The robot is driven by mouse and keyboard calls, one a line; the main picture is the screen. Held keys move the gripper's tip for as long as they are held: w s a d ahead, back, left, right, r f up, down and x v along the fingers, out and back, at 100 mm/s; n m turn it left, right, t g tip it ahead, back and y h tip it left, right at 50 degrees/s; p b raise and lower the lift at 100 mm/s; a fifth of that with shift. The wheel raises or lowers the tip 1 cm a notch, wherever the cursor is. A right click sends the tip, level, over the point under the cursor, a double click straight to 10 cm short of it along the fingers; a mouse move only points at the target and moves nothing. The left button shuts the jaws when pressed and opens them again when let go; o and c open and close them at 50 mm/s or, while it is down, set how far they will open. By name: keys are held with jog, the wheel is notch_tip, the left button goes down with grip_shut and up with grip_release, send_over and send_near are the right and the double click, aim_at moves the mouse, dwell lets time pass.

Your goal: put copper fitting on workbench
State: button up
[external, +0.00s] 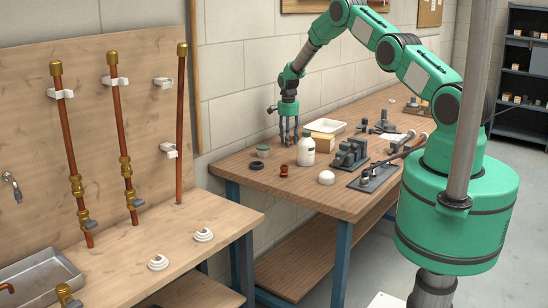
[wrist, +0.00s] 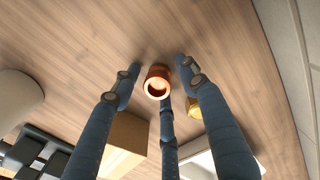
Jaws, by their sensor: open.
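My gripper (external: 289,143) hangs pointing down over the back left part of the wooden workbench (external: 342,196). Its fingers are open. In the wrist view, a short, hollow copper fitting (wrist: 157,82) stands between the spread fingertips of my gripper (wrist: 158,75), with its round opening facing the camera. It is close to the fingers, and I cannot tell whether any finger touches it. The bench surface shows behind it. I cannot make this fitting out in the external view. A small reddish-brown piece (external: 284,170) lies nearer the bench's front left.
A cardboard box (external: 322,142), a white tray (external: 327,126) and a white bottle (external: 306,150) stand close to my gripper. A small brass piece (wrist: 195,108) lies beside the fingers. Dark metal tools (external: 351,154) stand further right. The wall runs along the back edge.

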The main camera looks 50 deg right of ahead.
notch_tip(320, 180, up, 12)
jog(key=shift+r, duration=0.15)
dwell(0.7)
jog(key=shift+a, duration=0.1)
dwell(0.4)
